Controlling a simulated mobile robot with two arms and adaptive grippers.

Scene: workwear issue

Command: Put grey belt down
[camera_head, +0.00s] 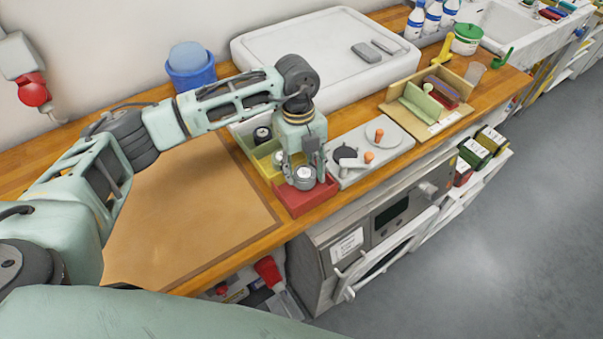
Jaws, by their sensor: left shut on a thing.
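My left gripper (303,166) points down over the red bin (308,204) at the front of a row of small bins. It is shut on a small round grey roll (304,181) with a pale top, which looks like the grey belt. The roll is at or inside the red bin's opening; I cannot tell whether it touches the bottom. A dark roll with a pale top (262,133) sits in the green bin (243,143), and another (278,157) is in the yellow bin (262,166), partly hidden by my gripper. My right gripper is not in view.
A brown mat (200,205) covers the bench left of the bins. Right of them are a grey board (394,147) with tools and a wooden organiser (406,113). A large white tray (330,60) and a blue bin (190,76) stand behind.

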